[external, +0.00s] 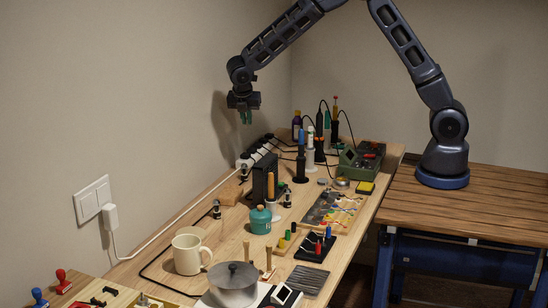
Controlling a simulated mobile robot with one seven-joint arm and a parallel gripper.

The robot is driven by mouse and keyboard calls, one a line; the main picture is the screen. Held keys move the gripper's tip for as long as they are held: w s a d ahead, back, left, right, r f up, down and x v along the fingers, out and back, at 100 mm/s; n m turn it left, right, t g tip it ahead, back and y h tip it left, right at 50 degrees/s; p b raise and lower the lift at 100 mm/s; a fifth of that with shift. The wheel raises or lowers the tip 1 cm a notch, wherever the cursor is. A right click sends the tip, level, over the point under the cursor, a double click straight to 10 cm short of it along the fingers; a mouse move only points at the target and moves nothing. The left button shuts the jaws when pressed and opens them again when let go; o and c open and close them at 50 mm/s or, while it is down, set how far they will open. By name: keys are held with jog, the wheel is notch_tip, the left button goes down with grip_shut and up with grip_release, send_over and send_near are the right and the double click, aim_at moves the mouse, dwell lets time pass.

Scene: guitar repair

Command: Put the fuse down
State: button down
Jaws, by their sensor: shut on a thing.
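My gripper (246,120) hangs above the far left part of the wooden workbench (222,237), near the wall, pointing down. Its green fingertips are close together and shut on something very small. The fuse is too small to make out between them from this view. The gripper is well clear of the bench top and touches nothing on it.
Below the gripper are a white power strip (262,152) with plugs and a black upright box (264,180). Soldering tools (302,160) and a green device (358,164) stand behind to the right. A teal pot (260,220), mug (188,254) and grey pot (232,283) stand nearer.

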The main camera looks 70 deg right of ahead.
jog(key=w+a+n+t+y, duration=0.1)
jog(key=w+a+n, duration=0.1)
jog(key=a, duration=0.7)
jog(key=w+a+n+t, duration=0.1)
jog(key=w+a+n, duration=0.15)
jog(key=a, duration=0.65)
jog(key=n+t+y, duration=0.2)
jog(key=n+y, duration=0.2)
jog(key=n, duration=0.9)
send_over(169, 290)
jog(key=s, duration=0.2)
jog(key=f, duration=2)
jog(key=shift+w+f, duration=0.1)
jog(key=shift+w, duration=0.1)
jog(key=shift+d, duration=0.1)
jog(key=c, duration=1.5)
grip_release()
jog(key=shift+f, duration=0.1)
jog(key=shift+c, duration=0.2)
